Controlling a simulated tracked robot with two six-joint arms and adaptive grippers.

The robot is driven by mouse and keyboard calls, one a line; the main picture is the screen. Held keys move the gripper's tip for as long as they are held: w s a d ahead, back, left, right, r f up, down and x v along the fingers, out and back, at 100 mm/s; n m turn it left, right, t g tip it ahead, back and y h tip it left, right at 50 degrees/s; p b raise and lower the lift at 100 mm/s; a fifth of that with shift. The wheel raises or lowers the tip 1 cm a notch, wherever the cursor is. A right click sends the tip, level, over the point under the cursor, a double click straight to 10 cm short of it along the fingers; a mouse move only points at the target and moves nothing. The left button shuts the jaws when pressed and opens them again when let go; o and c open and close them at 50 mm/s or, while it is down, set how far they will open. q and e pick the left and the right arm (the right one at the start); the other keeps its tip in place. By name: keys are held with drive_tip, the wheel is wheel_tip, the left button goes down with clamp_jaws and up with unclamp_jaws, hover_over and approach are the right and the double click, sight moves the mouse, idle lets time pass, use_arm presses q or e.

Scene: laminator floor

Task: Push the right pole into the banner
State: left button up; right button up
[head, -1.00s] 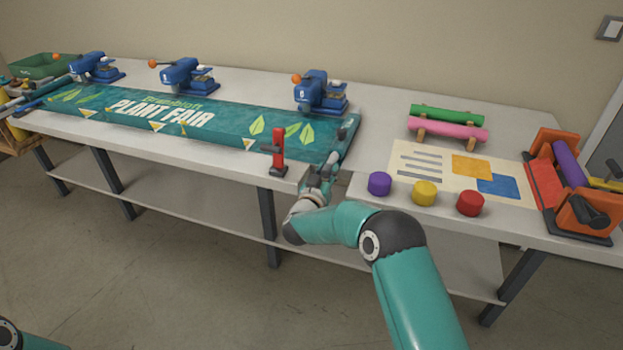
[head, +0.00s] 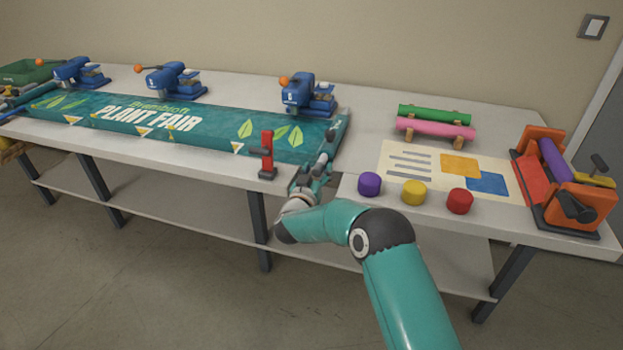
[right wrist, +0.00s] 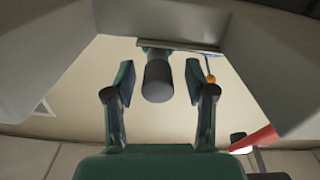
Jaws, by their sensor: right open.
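The green banner (head: 105,127) lettered "PLANT FAIR" lies flat along the left part of the table. My right gripper (head: 320,172) is at the pole's near end by the table's front edge. In the right wrist view, the pole's dark grey end (right wrist: 157,82) sits between the two spread fingers (right wrist: 160,100), with gaps on both sides. My left gripper is out of view.
A red clamp (head: 267,158) stands at the front edge, just left of my right gripper. Several blue presses (head: 308,97) line the back. Purple, yellow and red round pieces (head: 459,201) stand to the right, before a printed sheet (head: 395,168) and an orange laminator (head: 580,205).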

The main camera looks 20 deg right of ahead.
drive_tip(key=v, duration=1.1)
drive_tip(key=shift+s+a, duration=0.25)
drive_tip(key=shift+a, duration=0.05)
